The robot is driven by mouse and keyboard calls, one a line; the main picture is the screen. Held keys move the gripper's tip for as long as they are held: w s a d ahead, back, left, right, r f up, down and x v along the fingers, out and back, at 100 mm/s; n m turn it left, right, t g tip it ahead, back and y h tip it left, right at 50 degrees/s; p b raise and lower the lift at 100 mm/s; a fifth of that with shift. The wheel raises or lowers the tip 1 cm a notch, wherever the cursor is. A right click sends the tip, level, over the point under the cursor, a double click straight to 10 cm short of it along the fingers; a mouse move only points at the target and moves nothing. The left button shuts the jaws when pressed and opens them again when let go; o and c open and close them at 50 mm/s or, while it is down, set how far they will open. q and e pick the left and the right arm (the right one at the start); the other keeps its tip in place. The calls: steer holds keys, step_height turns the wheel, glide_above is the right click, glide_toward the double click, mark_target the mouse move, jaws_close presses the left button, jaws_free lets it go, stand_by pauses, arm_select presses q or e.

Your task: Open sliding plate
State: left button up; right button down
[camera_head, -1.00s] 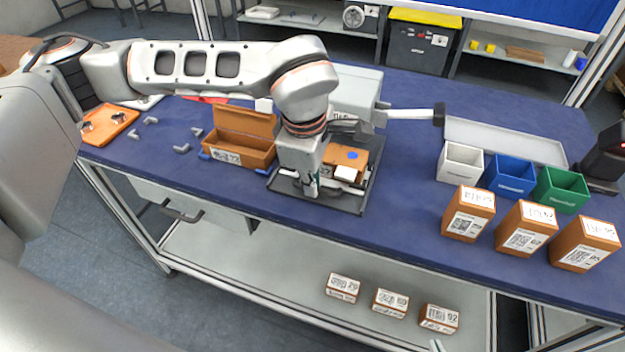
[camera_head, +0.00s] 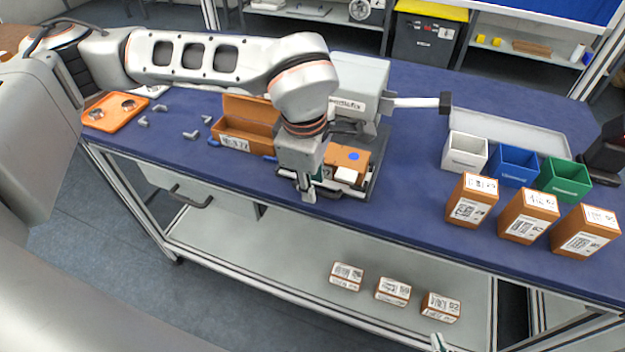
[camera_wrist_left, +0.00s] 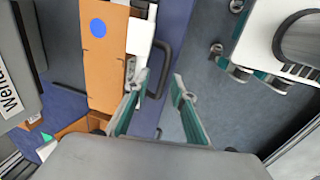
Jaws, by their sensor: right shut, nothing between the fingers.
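The sliding plate is the dark plate (camera_head: 358,192) at the foot of the white machine (camera_head: 358,78). A brown block with a blue dot (camera_head: 357,163) and a white block (camera_head: 346,175) rest on it; both also show in the left wrist view. My left gripper (camera_head: 307,190) is low at the plate's front. In the left wrist view its fingers (camera_wrist_left: 160,80) are apart, with a dark handle (camera_wrist_left: 164,60) by the tips; firm contact cannot be told. My right gripper (camera_head: 438,342) barely shows at the bottom edge; its shut fingers (camera_wrist_left: 255,74) show in the left wrist view.
An open brown box (camera_head: 247,125) stands left of the plate. White (camera_head: 464,152), blue (camera_head: 513,167) and green (camera_head: 565,180) bins and upright brown boxes stand at the right. An orange tray (camera_head: 113,112) is far left. The table front between plate and upright boxes is clear.

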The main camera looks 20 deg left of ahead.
arm_select(q)
step_height(320, 180, up, 12)
steer(key=s, duration=0.2)
steer(key=shift+f, duration=0.15)
steer(key=shift+s, duration=0.15)
stand_by(0.4)
